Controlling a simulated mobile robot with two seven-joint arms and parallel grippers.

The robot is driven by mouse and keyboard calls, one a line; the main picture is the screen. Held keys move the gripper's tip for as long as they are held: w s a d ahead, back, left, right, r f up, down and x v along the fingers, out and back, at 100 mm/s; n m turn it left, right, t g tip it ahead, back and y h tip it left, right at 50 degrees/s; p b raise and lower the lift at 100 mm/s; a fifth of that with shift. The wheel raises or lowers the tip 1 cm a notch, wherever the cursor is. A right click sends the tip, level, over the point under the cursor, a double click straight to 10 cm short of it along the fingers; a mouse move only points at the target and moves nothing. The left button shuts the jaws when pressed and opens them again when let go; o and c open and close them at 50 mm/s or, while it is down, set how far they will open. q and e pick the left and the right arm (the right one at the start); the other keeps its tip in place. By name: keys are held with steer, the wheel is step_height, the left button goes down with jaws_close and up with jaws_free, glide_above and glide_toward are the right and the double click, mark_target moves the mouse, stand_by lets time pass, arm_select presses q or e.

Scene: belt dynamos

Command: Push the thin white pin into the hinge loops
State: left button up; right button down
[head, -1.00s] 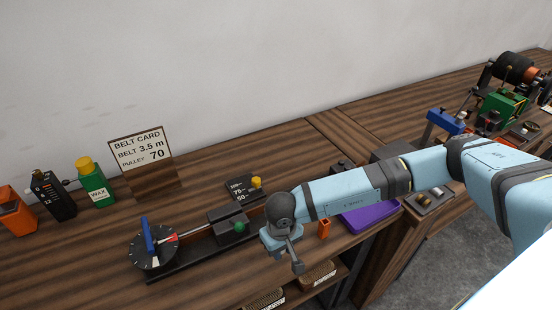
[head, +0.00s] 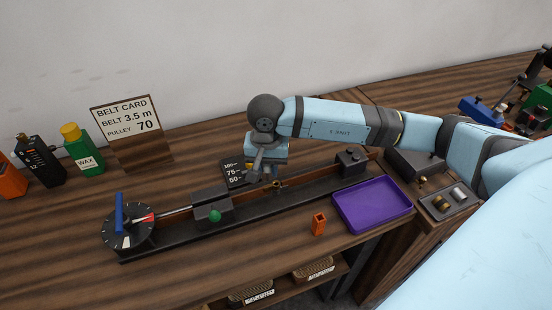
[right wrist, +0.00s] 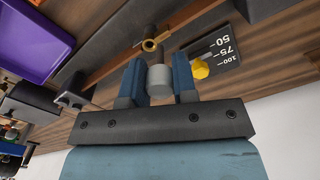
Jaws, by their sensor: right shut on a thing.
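My right gripper (head: 257,172) is above the dark rail, just left of a small brass fitting (head: 277,186) that appears to be the hinge loops. The fitting also shows as brass rings in the right wrist view (right wrist: 151,44), beyond my fingertips. The gripper is shut on a grey cylindrical piece (right wrist: 159,79), which sits between its two blue fingers. Its far end points toward the brass fitting; I cannot tell whether they touch. I cannot make out the thin white pin. My left gripper is not in view.
A small orange holder (head: 318,223) stands in front of the rail, beside a purple tray (head: 373,204). The rail carries a block with a green knob (head: 213,206) and a dial (head: 129,230) at its left end. A scale plate with a yellow knob (right wrist: 201,69) lies close to my gripper.

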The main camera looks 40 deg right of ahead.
steer(key=d+r+m, duration=0.2)
steer(key=d+r+b, duration=0.1)
steer(key=shift+w+r+m, duration=0.1)
steer(key=shift+w+m, duration=0.2)
steer(key=shift+m, duration=0.1)
step_height(320, 180, down, 6)
steer(key=b, duration=0.6)
steer(key=shift+r, duration=0.1)
stand_by(0.3)
